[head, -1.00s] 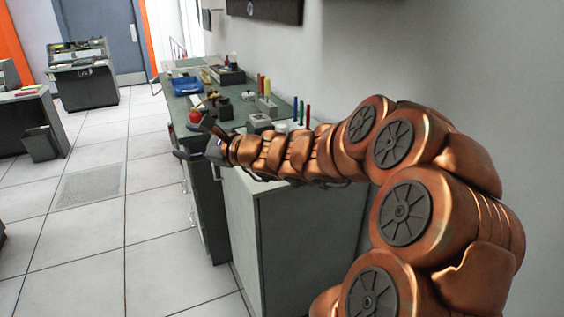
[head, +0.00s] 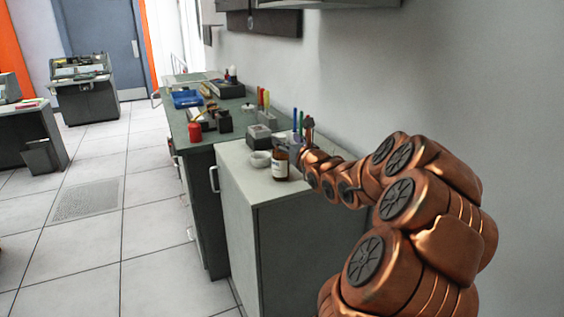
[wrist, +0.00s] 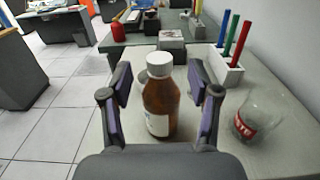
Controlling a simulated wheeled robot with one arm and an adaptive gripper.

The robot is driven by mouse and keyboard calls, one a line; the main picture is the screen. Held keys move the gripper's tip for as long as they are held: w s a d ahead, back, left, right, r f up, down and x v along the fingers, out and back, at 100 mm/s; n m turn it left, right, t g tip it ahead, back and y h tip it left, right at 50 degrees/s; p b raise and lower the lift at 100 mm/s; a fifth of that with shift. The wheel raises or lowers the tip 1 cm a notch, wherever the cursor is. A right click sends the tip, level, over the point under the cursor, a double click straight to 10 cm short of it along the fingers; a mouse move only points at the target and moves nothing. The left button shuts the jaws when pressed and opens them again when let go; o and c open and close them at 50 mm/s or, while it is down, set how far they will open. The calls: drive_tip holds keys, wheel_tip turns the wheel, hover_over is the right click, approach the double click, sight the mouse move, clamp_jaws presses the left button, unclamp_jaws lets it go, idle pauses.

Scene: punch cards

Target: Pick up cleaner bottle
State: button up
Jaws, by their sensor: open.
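The cleaner bottle appears to be the brown bottle with a white cap and pale label (head: 280,165). It stands upright near the front of the light cabinet top (head: 252,186). In the wrist view the bottle (wrist: 160,105) is centred between the two dark, purple-padded fingers of my gripper (wrist: 164,92). The fingers are spread, with a visible gap on each side of the bottle. In the head view my gripper (head: 301,138) is small and partly hidden, close by the bottle's right side. How deep the bottle sits between the fingers is hard to tell.
A clear glass with a red label (wrist: 258,122) stands right of the gripper. A white holder (wrist: 224,68) with coloured markers is behind it. The wall bounds the right.

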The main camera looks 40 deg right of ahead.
sight(283, 138)
drive_tip(key=shift+p+x, duration=0.55)
drive_tip(key=shift+x, duration=1.65)
drive_tip(key=shift+c, duration=0.3)
clamp_jaws()
